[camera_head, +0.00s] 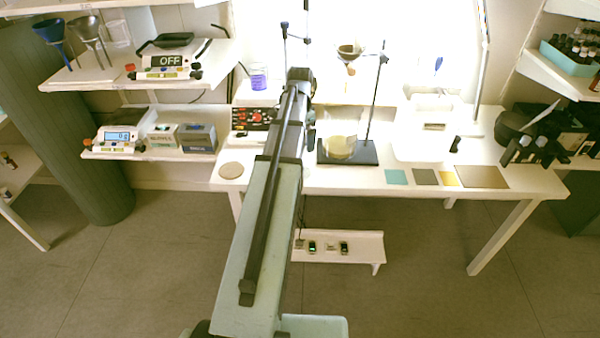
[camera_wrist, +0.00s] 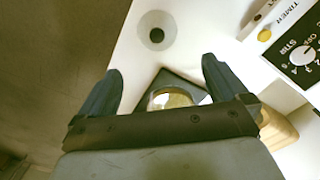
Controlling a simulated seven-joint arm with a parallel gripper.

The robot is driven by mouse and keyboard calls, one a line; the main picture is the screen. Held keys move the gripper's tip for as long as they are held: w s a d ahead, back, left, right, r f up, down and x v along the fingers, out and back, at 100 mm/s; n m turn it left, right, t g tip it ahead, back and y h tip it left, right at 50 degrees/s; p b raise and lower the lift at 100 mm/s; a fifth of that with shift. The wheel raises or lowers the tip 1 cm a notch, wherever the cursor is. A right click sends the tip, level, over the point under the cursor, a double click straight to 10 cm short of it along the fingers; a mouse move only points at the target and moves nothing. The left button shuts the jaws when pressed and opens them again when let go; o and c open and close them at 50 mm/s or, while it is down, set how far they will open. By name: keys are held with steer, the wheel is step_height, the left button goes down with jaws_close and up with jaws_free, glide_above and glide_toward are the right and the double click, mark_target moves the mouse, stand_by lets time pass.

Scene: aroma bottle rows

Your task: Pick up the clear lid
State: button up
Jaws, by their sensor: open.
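My gripper (camera_wrist: 159,86) is open in the wrist view, with its two dark fingers apart and nothing between their tips. A round, grey, see-through-looking disc with a dark centre (camera_wrist: 157,28) lies on the white surface beyond the fingertips. It may be the clear lid, but I cannot tell for sure. A dark square plate (camera_wrist: 181,77) with a round, pale-rimmed thing (camera_wrist: 172,98) shows between the fingers, partly hidden by my gripper. In the head view my arm hides much of my gripper, and I cannot pick out the lid with certainty.
A stand's dark base (camera_head: 367,157) bears a yellowish beaker (camera_head: 340,147) on the white table. A control panel (camera_wrist: 303,48) with a knob is at the wrist view's right. Coloured squares (camera_head: 425,177) lie along the front edge. A black microscope-like device (camera_head: 545,135) stands right.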

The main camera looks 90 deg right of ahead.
step_height(320, 180, down, 8)
steer(key=shift+r, duration=0.1)
steer(key=shift+a+f, duration=0.15)
steer(key=shift+f, duration=1.2)
steer(key=shift+a+f, duration=0.15)
steer(key=shift+f, duration=1.2)
steer(key=shift+c, duration=0.5)
steer(key=c, duration=0.7)
